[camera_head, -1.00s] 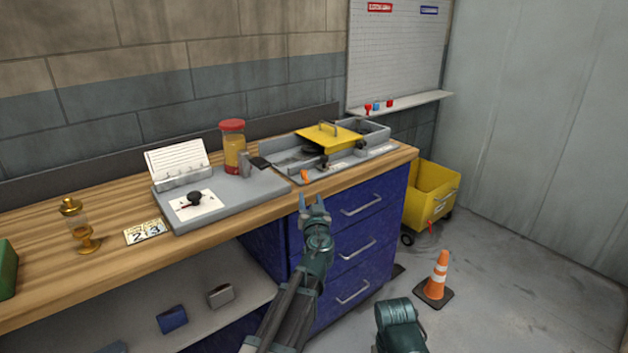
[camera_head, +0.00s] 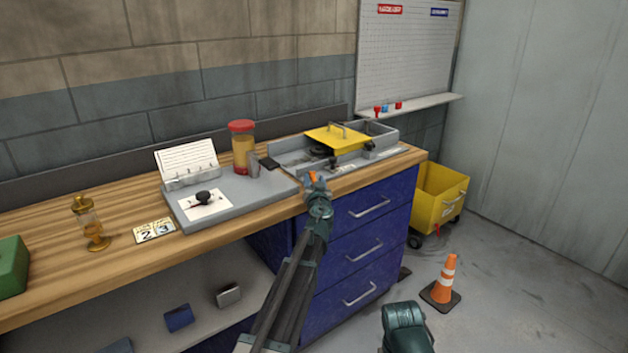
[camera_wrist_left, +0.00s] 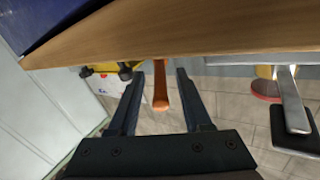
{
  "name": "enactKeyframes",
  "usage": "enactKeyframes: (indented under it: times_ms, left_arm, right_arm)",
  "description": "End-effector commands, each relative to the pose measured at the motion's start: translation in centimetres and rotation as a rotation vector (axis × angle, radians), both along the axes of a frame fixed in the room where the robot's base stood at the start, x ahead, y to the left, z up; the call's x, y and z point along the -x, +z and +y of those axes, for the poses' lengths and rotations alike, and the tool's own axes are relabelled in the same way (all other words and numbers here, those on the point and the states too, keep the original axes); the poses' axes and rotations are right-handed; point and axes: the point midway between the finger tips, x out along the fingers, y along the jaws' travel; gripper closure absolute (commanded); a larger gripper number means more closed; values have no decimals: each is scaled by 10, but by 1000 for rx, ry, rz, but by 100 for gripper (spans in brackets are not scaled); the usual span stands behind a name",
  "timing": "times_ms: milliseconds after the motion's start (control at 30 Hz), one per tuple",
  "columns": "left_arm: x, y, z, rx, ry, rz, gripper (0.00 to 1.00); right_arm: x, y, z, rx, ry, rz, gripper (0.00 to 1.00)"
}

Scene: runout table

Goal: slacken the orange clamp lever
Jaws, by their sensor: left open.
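The orange clamp lever (camera_head: 312,175) is at the front edge of the grey machine bed on the workbench, partly hidden behind my left gripper (camera_head: 315,185). In the left wrist view the orange lever (camera_wrist_left: 160,92) shows as a slim handle between the two dark fingers of my left gripper (camera_wrist_left: 160,80). The fingers are open, with a gap visible on each side of the lever.
A grey fixture with a yellow cover (camera_head: 338,138) stands behind the lever. A red-lidded jar (camera_head: 242,150) and a grey plate (camera_head: 230,205) are to the left. Blue drawers (camera_head: 365,235) lie below the bench edge. A cone (camera_head: 445,280) stands on the floor.

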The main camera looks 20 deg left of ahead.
Motion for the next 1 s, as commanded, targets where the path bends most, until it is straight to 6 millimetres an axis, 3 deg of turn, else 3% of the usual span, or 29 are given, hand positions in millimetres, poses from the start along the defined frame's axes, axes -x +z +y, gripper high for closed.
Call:
enactKeyframes:
  times_ms: [100,367,633,1000]
  left_arm:
    - [-9,0,3,0,0,0,51]
    - [-9,0,3,0,0,0,53]
    - [-9,0,3,0,0,0,100]
    - [-9,0,3,0,0,0,100]
  right_arm:
    - [0,0,0,0,0,0,50]
    - [0,0,0,0,0,0,50]
    - [0,0,0,0,0,0,50]
    - [0,0,0,0,0,0,50]
